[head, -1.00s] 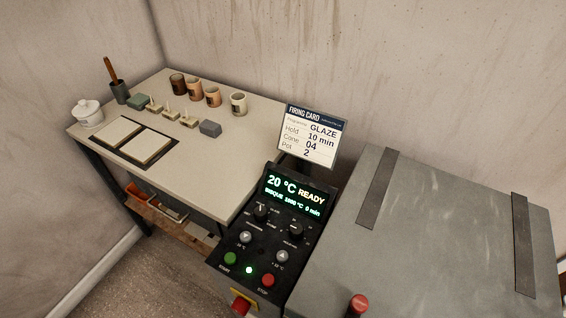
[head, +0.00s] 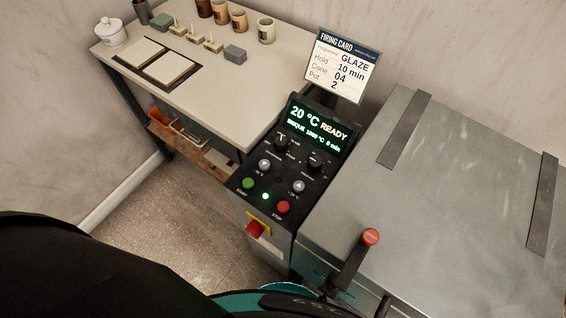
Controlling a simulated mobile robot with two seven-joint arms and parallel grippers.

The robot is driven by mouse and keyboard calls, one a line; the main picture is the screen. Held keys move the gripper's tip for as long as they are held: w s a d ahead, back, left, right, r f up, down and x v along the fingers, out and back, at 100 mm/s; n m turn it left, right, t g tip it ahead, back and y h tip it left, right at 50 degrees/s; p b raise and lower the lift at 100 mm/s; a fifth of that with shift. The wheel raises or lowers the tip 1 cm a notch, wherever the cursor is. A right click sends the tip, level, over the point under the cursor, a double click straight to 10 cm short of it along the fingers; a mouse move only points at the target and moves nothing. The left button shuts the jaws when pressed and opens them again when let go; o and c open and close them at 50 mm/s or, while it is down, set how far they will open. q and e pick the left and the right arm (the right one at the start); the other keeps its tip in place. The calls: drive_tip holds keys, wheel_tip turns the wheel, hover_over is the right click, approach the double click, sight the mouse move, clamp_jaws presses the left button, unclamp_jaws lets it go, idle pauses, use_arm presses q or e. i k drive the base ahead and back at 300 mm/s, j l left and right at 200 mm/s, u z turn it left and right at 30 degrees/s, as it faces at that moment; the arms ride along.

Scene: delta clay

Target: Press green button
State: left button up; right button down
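The green button (head: 248,183) is on the lower left of the black control panel (head: 262,213), above the label START. It stands clear, with nothing touching it. A small lit green lamp (head: 265,196) and the red STOP button (head: 283,207) are to its right. The panel's display (head: 317,126) reads 20 °C READY and a bisque line. Black and teal parts of my own body fill the bottom left and bottom middle of the head view. Neither gripper shows.
A firing card (head: 343,66) stands behind the panel. A grey metal kiln lid (head: 430,190) with a red-knobbed handle (head: 370,237) is to the right. A red switch on a yellow plate (head: 256,228) is below the buttons. A table (head: 215,105) with pots is behind left.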

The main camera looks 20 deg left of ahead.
sight(248, 183)
drive_tip(key=k+u, duration=0.15)
drive_tip(key=u, duration=0.7)
